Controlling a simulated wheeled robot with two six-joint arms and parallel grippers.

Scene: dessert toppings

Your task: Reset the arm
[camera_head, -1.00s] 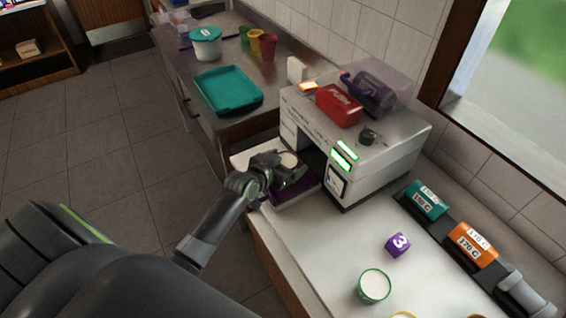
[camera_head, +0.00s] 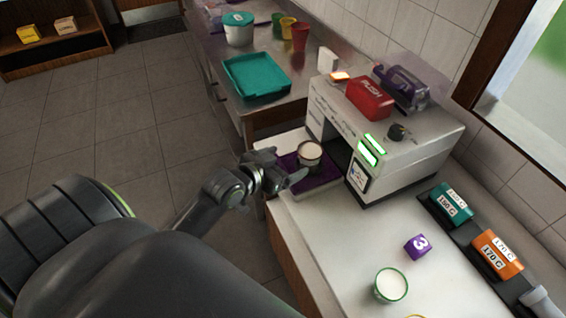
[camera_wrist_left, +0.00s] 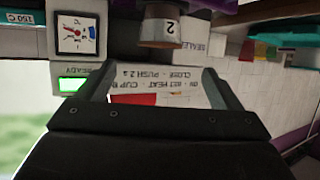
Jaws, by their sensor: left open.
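My left gripper (camera_head: 284,170) is open and empty in the head view, just left of a cup (camera_head: 309,153) with a pale filling. The cup stands upright on a purple mat (camera_head: 318,180) on the tray of the white sealing machine (camera_head: 420,150). In the left wrist view, the cup (camera_wrist_left: 161,28) shows a "2" at the top, apart from the fingers, which frame the machine's printed front (camera_wrist_left: 150,88). A gauge and a green "READY" light show beside it. My right gripper is not in view.
A red PUSH block (camera_head: 369,98) and a purple device sit on the machine. A purple "3" cube (camera_head: 417,247) and another filled cup (camera_head: 391,286) stand on the white counter. A teal tray (camera_head: 256,79) lies on the back counter. Open floor lies left.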

